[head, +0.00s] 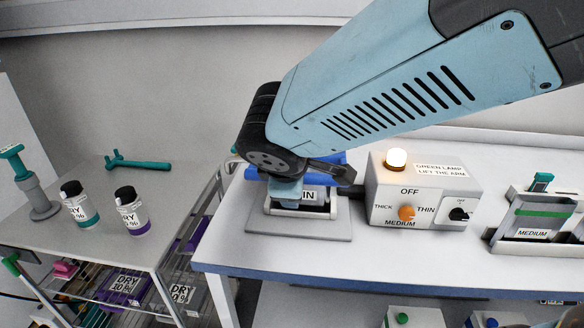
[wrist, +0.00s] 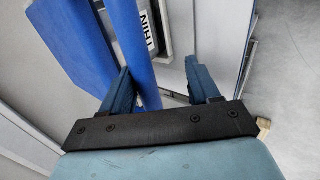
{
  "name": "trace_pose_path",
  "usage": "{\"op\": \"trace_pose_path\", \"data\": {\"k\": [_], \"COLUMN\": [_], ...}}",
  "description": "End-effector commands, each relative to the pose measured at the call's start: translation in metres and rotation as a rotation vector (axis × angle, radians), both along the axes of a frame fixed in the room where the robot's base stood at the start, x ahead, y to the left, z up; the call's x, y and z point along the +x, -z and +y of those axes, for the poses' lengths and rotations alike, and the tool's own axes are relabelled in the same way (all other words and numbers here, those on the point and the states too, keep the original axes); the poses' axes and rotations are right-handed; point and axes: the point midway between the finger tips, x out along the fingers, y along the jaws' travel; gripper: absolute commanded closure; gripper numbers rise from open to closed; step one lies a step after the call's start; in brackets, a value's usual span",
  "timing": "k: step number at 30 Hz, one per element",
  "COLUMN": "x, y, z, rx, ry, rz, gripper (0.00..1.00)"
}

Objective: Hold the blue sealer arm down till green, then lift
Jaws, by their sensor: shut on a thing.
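The blue sealer arm (head: 325,160) shows in part behind my gripper in the head view, low over the sealer's pale base (head: 335,228). In the wrist view, its blue bar (wrist: 132,45) runs between my fingers. My gripper (wrist: 157,68) is shut on this bar, which lies nearer the left finger. A label reading THIN (wrist: 148,30) shows beside the bar. The lamp (head: 396,160) on the control box (head: 378,190) glows pale white to amber, not green. My arm hides much of the sealer.
The box has an orange knob (head: 407,212) and a black switch (head: 458,214). A MEDIUM holder (head: 535,232) stands at right. On the left bench are two DRY jars (head: 80,206) (head: 131,212), a teal tool (head: 138,164) and a grey stand (head: 38,200). A gap separates the benches.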

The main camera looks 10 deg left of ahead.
Motion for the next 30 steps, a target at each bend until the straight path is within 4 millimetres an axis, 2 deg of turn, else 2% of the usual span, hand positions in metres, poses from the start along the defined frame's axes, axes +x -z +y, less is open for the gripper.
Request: {"op": "trace_pose_path", "data": {"k": [5,11,24,30], "x": [-0.003,-0.015,-0.063,-0.076], "y": [-0.003,-0.019,-0.085,-0.104], "z": [0.001,0.002,0.001,0.001], "rx": [0.0,0.002,0.002,0.002], "ry": [-0.004,-0.004,-0.004,-0.003], "rz": [-0.001,-0.004,-0.002,0.0], "gripper": [0.5,0.5,0.5,0.5]}}
